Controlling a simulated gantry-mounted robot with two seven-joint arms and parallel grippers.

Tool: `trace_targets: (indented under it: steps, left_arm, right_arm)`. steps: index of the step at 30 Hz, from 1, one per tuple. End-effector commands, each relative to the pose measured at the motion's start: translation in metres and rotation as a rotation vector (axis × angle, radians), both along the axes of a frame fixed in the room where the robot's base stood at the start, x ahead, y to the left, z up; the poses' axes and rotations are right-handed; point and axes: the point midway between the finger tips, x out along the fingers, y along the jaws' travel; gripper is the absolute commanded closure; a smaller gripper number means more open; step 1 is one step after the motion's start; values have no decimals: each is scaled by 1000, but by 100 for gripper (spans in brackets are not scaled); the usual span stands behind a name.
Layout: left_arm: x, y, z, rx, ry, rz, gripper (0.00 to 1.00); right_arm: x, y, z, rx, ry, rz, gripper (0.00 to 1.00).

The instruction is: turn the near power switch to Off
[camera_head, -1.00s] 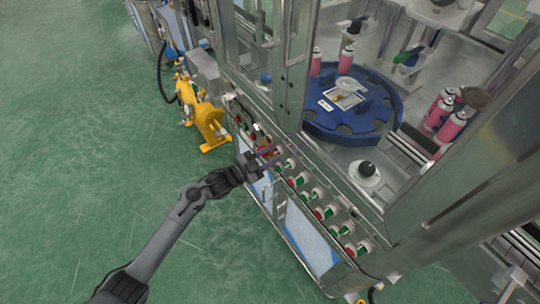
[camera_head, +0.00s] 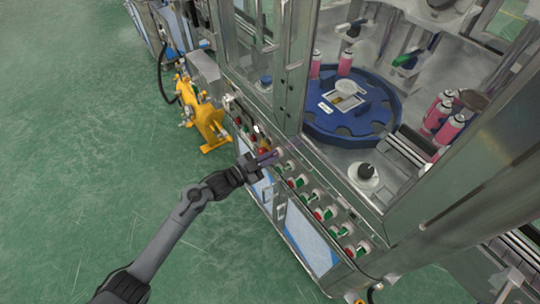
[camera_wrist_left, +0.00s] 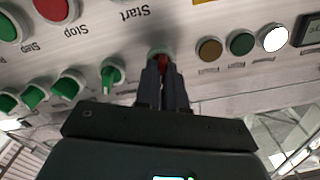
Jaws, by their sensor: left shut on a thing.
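The control panel (camera_head: 300,188) runs along the machine's front edge. My left gripper (camera_head: 268,157) reaches its upper-left part from the left. In the left wrist view the gripper's two fingers (camera_wrist_left: 161,76) are shut on a small red switch knob (camera_wrist_left: 160,58) with a pale green ring, the power switch being gripped. The fingers hide most of the knob, so its exact angle and its label cannot be read. My right gripper is not in view.
Green selector knobs (camera_wrist_left: 112,72) sit to the left in the wrist view, with a red Stop button (camera_wrist_left: 55,8) above them. Brown (camera_wrist_left: 209,49), green (camera_wrist_left: 241,43) and white (camera_wrist_left: 275,38) lamps are to the right. A yellow pump unit (camera_head: 208,120) stands beside the machine.

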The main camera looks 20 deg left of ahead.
Motion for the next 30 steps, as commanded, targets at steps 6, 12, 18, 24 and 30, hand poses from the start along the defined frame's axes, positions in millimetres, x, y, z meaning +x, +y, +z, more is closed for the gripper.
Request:
trace_targets:
  steps: [6,12,18,24,30]
  left_arm:
    - [1,1,4,-138,94,1,100]
    - [1,1,4,-294,199,1,100]
    - [2,2,4,-451,306,1,100]
    - [2,3,3,-591,400,1,100]
    - [3,4,2,-699,473,1,100]
  right_arm:
    - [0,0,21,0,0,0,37]
    - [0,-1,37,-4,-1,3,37]
    - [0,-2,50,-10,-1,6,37]
    - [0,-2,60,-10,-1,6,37]
    - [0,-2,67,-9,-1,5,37]
